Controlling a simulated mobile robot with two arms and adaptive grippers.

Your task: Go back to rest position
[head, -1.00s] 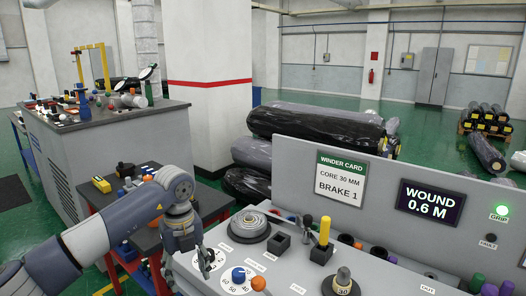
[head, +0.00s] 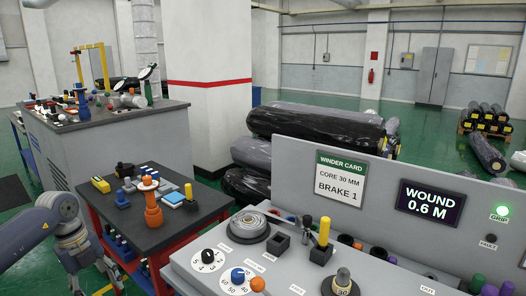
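My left gripper (head: 104,274) is low at the left edge, beside the red-framed cart and apart from the grey console. Its fingers are small and partly cut off, so I cannot tell whether they are open or shut. I see no object held in it. My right gripper is out of view. The console (head: 190,262) carries a black dial (head: 208,257) marked with numbers, a blue knob (head: 238,275), a wound grey roll (head: 249,226) and a yellow handle (head: 324,231). The green GRIP lamp (head: 502,211) is lit.
The cart (head: 180,238) holds an orange post (head: 153,212) and small blue and yellow items. A winder card (head: 341,180) is on the console panel. Wrapped rolls (head: 316,137) lie stacked behind. A grey cabinet (head: 112,140) stands at the left.

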